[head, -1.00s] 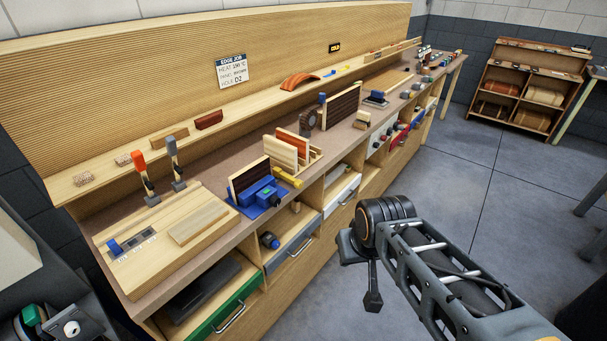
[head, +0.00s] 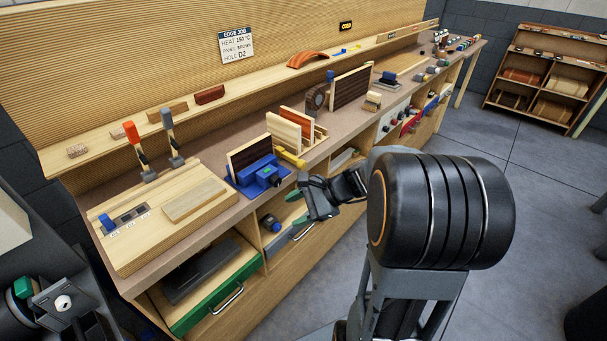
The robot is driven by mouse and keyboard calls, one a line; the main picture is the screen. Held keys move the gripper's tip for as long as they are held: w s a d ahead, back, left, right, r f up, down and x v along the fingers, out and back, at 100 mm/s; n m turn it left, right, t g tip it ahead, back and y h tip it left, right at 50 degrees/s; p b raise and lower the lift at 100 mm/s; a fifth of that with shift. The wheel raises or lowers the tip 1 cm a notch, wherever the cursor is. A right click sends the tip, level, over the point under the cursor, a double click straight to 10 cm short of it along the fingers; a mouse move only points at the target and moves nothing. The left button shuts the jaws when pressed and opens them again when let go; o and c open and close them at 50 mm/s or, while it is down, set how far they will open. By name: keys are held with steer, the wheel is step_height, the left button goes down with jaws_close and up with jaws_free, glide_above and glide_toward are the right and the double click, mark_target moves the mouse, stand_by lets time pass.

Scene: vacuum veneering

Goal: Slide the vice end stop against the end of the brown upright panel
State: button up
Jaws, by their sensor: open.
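A blue vice (head: 262,180) stands near the front edge of the bench. A dark brown upright panel (head: 250,153) with a pale edge stands in it. A small yellow bar (head: 290,158) lies just right of the vice; I cannot tell whether it is the end stop or whether it touches the panel. My gripper (head: 296,209) is open and empty, with green fingertips pointing left. In the picture it is right of and below the vice, in front of the bench edge.
A wooden rack (head: 308,135) with upright panels stands behind the yellow bar. A larger dark panel (head: 350,88) stands farther along. A wooden board (head: 195,200) with two upright levers behind it is left. Drawers are below the bench.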

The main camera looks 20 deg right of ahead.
steer(key=w+d+f+m+t+y+b, duration=0.1)
steer(key=w+d+f+m+t, duration=0.2)
steer(key=w+d+m+t, duration=0.35)
steer(key=m+t+h+b, duration=0.1)
steer(key=m+t+h, duration=0.3)
steer(key=m, duration=0.5)
glide_toward(304, 165)
steer(key=shift+t+y, duration=0.55)
steer(key=shift+y, duration=0.05)
steer(key=x, duration=0.3)
steer(key=f+x, duration=0.1)
steer(key=x, duration=0.5)
steer(key=shift+w+d+f+p, duration=0.1)
steer(key=shift+d+f+p, duration=0.15)
steer(key=shift+f+p, duration=0.1)
steer(key=shift+c, duration=0.2)
